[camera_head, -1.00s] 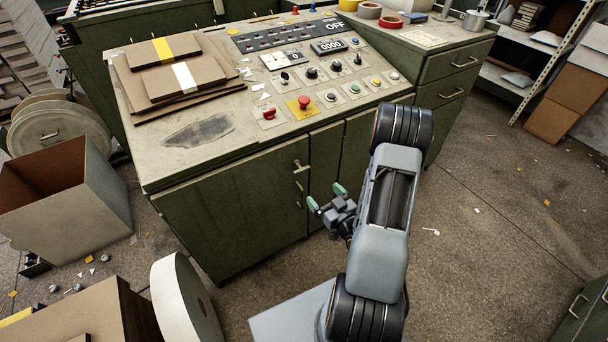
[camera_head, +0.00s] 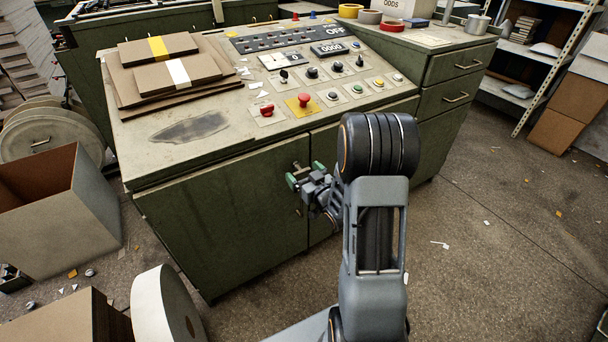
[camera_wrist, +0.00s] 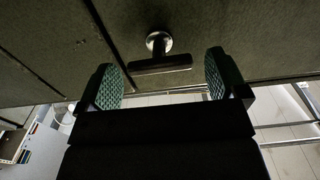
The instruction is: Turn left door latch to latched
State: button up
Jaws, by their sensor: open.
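The left door latch (camera_wrist: 160,64) is a dark T-shaped bar on a round metal boss, fixed to the green left door (camera_head: 230,215) of the cabinet. In the wrist view the bar lies nearly level, between and just beyond my two green-padded fingers, with a gap on each side. My gripper (camera_head: 305,175) is open and empty, close in front of the door's upper right edge; it also shows in the wrist view (camera_wrist: 166,80). In the head view my gripper mostly hides the latch.
The control panel top (camera_head: 200,150) with a red button (camera_head: 305,100) overhangs the door. A cardboard box (camera_head: 60,215) and a white roll (camera_head: 165,310) stand at the left. The floor to the right is mostly clear.

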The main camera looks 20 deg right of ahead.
jog(key=shift+w, duration=0.25)
jog(key=c, duration=0.9)
jog(key=shift+c, duration=0.2)
